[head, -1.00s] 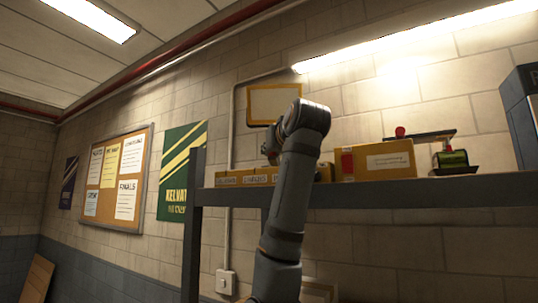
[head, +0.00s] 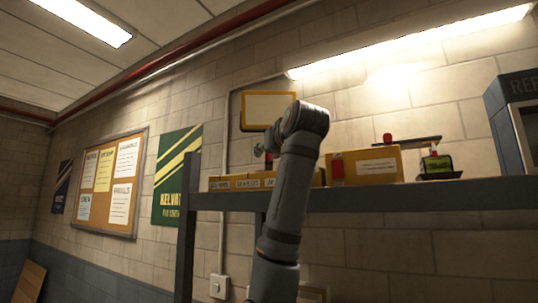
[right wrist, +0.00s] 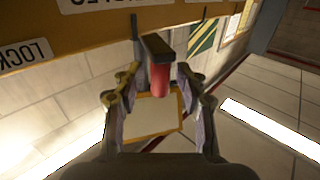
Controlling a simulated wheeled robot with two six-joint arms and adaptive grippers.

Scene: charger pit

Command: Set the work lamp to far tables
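The lamp control shows in the right wrist view as a dark lever (right wrist: 157,46) with a red grip (right wrist: 159,78), in front of a yellow panel (right wrist: 90,35) with white labels. I cannot tell which label the lever points to. My right gripper (right wrist: 160,112) is open, its fingers on either side of the red grip with gaps showing. In the head view the labelled yellow panel (head: 226,184) is on the shelf, and my right arm mostly hides the gripper. My left gripper is out of view.
The dark shelf (head: 400,196) runs to the right. It holds a yellow box (head: 372,167) and a small green-and-black device (head: 436,165). A dark blue cabinet (head: 512,125) stands at the right. A yellow-framed board (head: 268,107) hangs on the wall behind.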

